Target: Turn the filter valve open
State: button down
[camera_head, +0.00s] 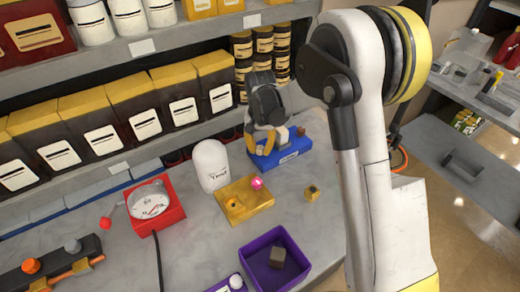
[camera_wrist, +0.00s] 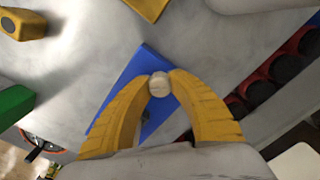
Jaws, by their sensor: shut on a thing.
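A blue block (camera_head: 290,150) with a pale label stands at the back of the grey bench, below the shelf. My gripper (camera_head: 265,148) is over its left part, pointing down. In the wrist view, the yellow fingers of my gripper (camera_wrist: 160,84) are shut on a small pale round knob (camera_wrist: 159,86). The blue block (camera_wrist: 135,77) lies beneath the knob and fingers. The fingers hide part of the block, and I cannot read which way the knob is turned.
A white bottle (camera_head: 210,165), a yellow block (camera_head: 238,205) with a pink knob (camera_head: 257,183), and a red gauge (camera_head: 170,214) stand to the left. A purple bin (camera_head: 258,278) is in front. A shelf of boxes (camera_head: 138,103) hangs close behind.

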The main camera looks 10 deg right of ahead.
aim_at(260, 147)
jog(key=n, duration=0.4)
jog(key=shift+n, duration=2.1)
jog(key=c, duration=1.2)
grip_release()
jog(key=shift+r, duration=0.15)
notch_tip(260, 147, up, 12)
jog(key=shift+f, duration=0.1)
